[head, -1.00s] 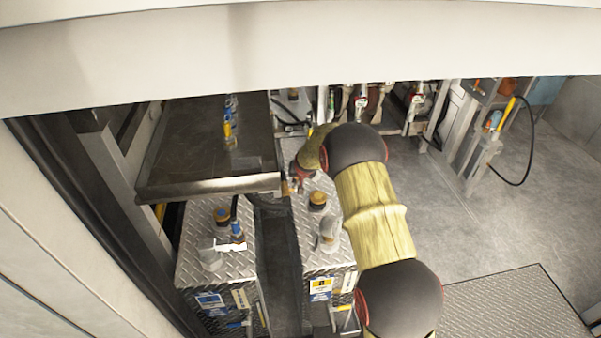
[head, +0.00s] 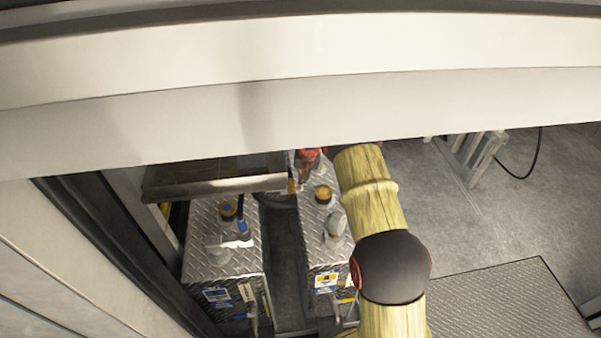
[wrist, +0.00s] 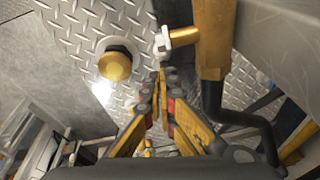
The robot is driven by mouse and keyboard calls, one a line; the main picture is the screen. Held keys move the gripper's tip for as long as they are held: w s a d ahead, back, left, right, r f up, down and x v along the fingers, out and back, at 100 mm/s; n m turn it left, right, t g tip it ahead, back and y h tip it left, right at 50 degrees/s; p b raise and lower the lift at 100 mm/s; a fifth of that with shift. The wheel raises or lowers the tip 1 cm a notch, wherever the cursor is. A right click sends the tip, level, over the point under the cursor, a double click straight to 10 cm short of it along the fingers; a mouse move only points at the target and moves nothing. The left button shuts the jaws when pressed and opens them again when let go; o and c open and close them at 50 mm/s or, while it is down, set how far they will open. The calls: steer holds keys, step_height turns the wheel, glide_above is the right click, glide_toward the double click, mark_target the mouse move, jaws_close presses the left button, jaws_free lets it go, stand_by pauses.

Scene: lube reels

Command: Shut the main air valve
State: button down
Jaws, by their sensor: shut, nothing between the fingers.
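My gripper (wrist: 160,82) is shut and empty in the wrist view. Its fingertips are just below a small pale fitting with a short brass stem (wrist: 184,36), which joins a thick yellow-brown upright piece (wrist: 213,40). This looks like the air valve, but I cannot tell its handle position or whether the fingertips touch it. In the head view, the gripper (head: 296,181) is small and partly hidden beside the tray's right end, above the right tank.
Two diamond-plate tanks (head: 222,266) stand side by side. The right one has a gold-topped cap (head: 322,193), also in the wrist view (wrist: 115,66). A metal tray (head: 215,186) is left of the gripper. A pale beam (head: 300,95) blocks the upper head view.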

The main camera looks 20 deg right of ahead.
steer(key=shift+s+a+f+g+y+b, duration=0.15)
steer(key=shift+s+f+g+b, duration=0.3)
steer(key=shift+f+g+b, duration=0.3)
steer(key=shift+s+d+f+g+y+b, duration=0.15)
steer(key=shift+s+f+g+b, duration=0.4)
steer(key=shift+b, duration=0.4)
steer(key=shift+w+a+r, duration=0.1)
steer(key=shift+a+r, duration=0.05)
steer(key=shift+r, duration=0.15)
steer(key=shift+r, duration=0.7)
